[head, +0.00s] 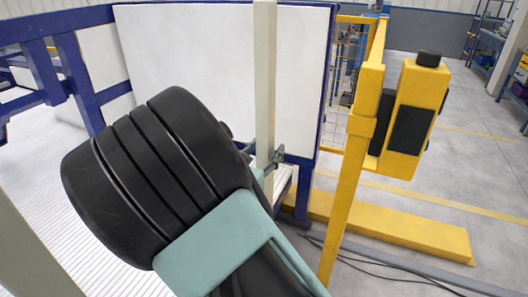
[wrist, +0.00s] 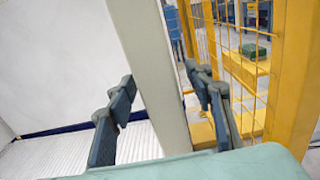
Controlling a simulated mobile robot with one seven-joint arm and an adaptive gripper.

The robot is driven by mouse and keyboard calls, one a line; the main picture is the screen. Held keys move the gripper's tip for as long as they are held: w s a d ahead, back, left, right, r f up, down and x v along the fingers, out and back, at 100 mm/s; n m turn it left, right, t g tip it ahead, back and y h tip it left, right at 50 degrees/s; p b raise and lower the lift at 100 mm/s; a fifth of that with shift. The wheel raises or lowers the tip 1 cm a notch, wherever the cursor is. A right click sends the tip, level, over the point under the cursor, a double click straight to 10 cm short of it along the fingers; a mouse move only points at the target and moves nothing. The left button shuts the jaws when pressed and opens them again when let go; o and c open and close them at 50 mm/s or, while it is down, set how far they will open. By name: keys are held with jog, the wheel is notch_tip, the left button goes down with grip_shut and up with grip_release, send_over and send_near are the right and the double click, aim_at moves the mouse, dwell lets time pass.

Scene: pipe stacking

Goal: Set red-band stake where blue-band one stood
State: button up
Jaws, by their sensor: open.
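A pale cream upright stake (head: 265,75) stands in the middle of the head view, in front of a white panel. It also shows in the wrist view (wrist: 147,60), a little tilted in the picture. My gripper (head: 266,158) is at its lower visible part. In the wrist view my gripper (wrist: 158,78) is open, with one dark finger on each side of the stake. Gaps show between the fingers and the stake. A second pale post (head: 32,232) crosses the lower left corner of the head view. No red or blue band shows on either one.
A blue-framed white panel (head: 215,50) stands behind the stake. A yellow post (head: 352,170) and yellow box with black parts (head: 408,125) stand at the right. Dark cables (head: 385,272) lie on the grey floor. A ribbed white surface (head: 50,135) spreads at the left.

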aim_at(261, 76)
grip_shut()
dwell(0.3)
jog(key=shift+r+p, duration=3.8)
jog(key=shift+r, duration=0.7)
jog(key=shift+r+p, duration=4.95)
jog(key=shift+r, duration=1.05)
